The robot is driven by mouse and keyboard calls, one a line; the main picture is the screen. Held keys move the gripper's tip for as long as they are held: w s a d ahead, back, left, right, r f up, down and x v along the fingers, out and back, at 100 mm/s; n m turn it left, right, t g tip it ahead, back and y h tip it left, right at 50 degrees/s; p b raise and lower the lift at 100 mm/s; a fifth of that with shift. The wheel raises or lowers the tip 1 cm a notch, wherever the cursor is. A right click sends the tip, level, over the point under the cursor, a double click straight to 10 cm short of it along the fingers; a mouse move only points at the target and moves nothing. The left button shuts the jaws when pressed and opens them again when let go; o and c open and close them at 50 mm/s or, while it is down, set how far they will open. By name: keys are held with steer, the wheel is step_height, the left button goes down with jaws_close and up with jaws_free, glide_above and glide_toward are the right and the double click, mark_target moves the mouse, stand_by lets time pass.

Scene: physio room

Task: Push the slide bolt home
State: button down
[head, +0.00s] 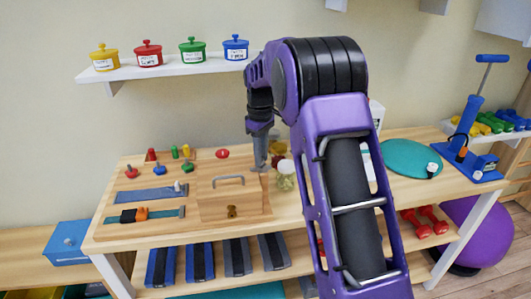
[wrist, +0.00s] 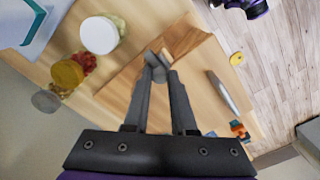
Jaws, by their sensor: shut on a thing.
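My gripper (head: 261,164) points down at the right side of the wooden box (head: 217,208) on the activity board. In the wrist view, the fingers of my gripper (wrist: 155,68) come together beside a wooden edge of the box (wrist: 185,35), shut on a small grey piece. The fingers hide most of that piece, so I cannot tell whether it is the slide bolt.
The box has a grey handle (head: 228,180). Jars, one white-lidded (wrist: 100,35), stand close right of my gripper. Left of the box are a strap with an orange buckle (head: 141,214) and coloured pegs (head: 159,169). A shelf (head: 170,69) with small pots hangs above.

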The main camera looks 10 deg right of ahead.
steer(key=c, duration=0.7)
jaws_free()
steer(key=shift+a, duration=0.4)
steer(key=shift+c, duration=0.2)
steer(key=shift+d, duration=0.1)
steer(key=shift+r, duration=0.25)
step_height(320, 180, up, 17)
steer(key=p, duration=0.3)
